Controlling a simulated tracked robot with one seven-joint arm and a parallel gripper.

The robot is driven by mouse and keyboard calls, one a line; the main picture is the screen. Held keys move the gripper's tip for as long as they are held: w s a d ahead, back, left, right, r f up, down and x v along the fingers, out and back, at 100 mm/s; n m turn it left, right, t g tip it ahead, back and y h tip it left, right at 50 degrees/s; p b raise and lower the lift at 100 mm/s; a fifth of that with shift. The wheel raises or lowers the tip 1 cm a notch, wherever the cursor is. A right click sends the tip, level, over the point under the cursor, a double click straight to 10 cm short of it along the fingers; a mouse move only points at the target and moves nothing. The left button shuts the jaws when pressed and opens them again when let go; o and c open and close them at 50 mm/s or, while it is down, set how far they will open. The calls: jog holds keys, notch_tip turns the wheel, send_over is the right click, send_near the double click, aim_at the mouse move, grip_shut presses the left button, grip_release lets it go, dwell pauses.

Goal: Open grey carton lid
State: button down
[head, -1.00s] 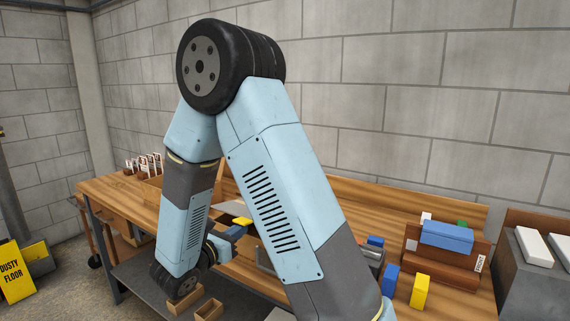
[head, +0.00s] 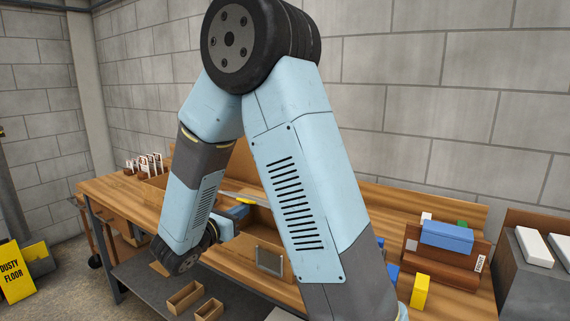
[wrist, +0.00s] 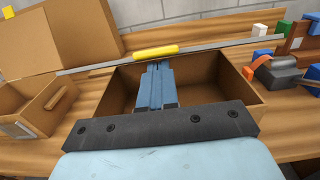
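The carton (wrist: 110,88) is a brown open-topped box in the middle of the wrist view; it also shows in the head view (head: 262,222), partly behind my arm. Its grey lid (wrist: 225,47) appears nearly edge-on as a thin strip above the box opening, with a yellow tab (wrist: 155,51) on its edge. In the head view the lid (head: 238,196) is tilted up. My gripper (wrist: 157,68) has its blue fingers close together, reaching over the box with their tips at the underside of the tab. I see nothing clearly between them; exact contact is hidden.
A raised brown panel (wrist: 75,32) with a yellow tab stands at the left, by another open box (wrist: 35,105). Colored blocks, including a yellow one (head: 420,292), and a brown rack with a blue block (head: 447,236) are at the right. Small wooden trays (head: 185,297) sit lower left.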

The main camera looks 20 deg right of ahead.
jog(key=shift+w+d+r, duration=0.45)
jog(key=shift+d+r, duration=0.2)
jog(key=shift+r, duration=0.25)
jog(key=shift+w+d+r, duration=0.4)
jog(key=shift+d+r, duration=0.3)
jog(key=shift+r, duration=0.15)
jog(key=shift+w+d+r, duration=0.45)
jog(key=shift+d+r, duration=0.2)
jog(key=shift+r, duration=0.25)
jog(key=r+x, duration=0.2)
jog(key=x, duration=1.4)
jog(key=shift+w+d+r, duration=0.25)
jog(key=shift+d, duration=0.05)
jog(key=v, duration=0.8)
dwell(0.9)
dwell(0.3)
